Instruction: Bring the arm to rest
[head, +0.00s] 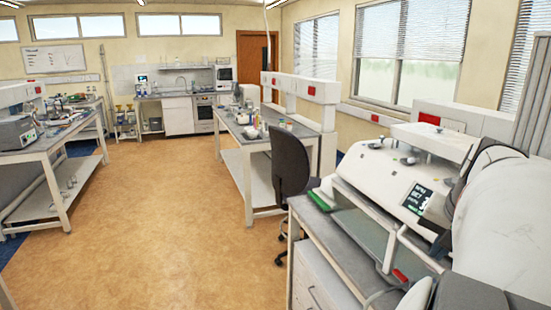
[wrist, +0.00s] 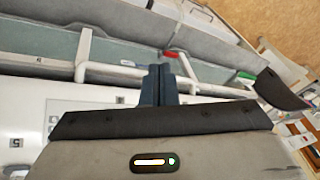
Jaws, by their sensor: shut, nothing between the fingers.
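My arm shows large at the right edge of the head view, in white and dark grey, in front of the white machine. My gripper (wrist: 159,84) shows in the wrist view with its two dark fingers together and nothing between them. The fingers point toward the white rail and the glassy front of the white machine (head: 385,177). I cannot tell whether the fingertips touch anything. In the head view the fingers are not clearly seen.
The machine stands on a grey-topped bench (head: 330,239) at right. A dark office chair (head: 291,160) stands beyond it. A middle bench (head: 240,136) and a left bench (head: 50,150) hold lab items. The tan floor (head: 160,220) between them is clear.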

